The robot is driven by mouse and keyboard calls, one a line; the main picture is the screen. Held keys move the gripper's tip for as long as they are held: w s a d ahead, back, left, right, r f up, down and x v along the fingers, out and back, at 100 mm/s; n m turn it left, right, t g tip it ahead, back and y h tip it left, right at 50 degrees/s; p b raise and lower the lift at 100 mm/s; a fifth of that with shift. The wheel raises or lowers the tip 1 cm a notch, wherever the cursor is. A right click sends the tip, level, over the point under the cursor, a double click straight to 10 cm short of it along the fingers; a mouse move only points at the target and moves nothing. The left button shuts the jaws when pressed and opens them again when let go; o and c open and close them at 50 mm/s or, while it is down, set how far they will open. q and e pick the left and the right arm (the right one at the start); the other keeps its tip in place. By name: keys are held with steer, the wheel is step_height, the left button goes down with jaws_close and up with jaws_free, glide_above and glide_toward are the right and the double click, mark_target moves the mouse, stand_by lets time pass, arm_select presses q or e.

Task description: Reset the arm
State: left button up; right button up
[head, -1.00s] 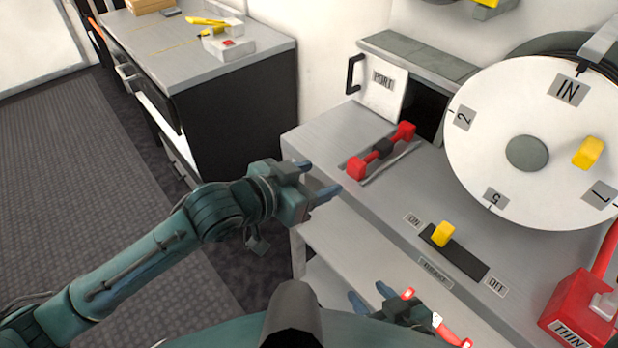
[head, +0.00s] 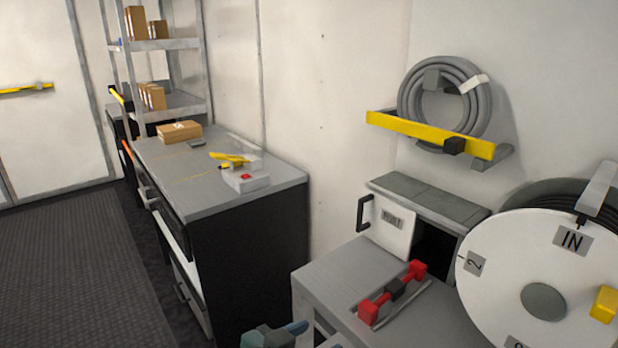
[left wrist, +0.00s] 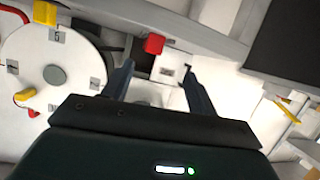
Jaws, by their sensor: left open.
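My left gripper (head: 276,338) shows only in part at the bottom edge of the head view, left of the grey bench. In the left wrist view its two fingers (left wrist: 160,85) are spread with nothing between them. The red handle (head: 393,292) lies on the bench top, apart from my gripper; a red end of it also shows in the left wrist view (left wrist: 153,44). The white PORT door (head: 388,224) with a black handle stands open beside a dark opening. My right gripper is out of view.
The large white dial (head: 520,270) with a yellow knob (head: 605,304) stands at the right. A counter (head: 240,200) with a cardboard box (head: 179,131) is at the left. The floor (head: 70,270) there is clear.

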arm_select(q)
steer(key=s+a+f+n+t+y+p, duration=0.1)
steer(key=s+a+f+n+y+p, duration=0.3)
steer(key=s+a+f, duration=0.9)
steer(key=a+n+y, duration=0.1)
steer(key=a+y, duration=0.1)
steer(key=shift+y, duration=0.4)
steer(key=shift+s+d+f, duration=0.1)
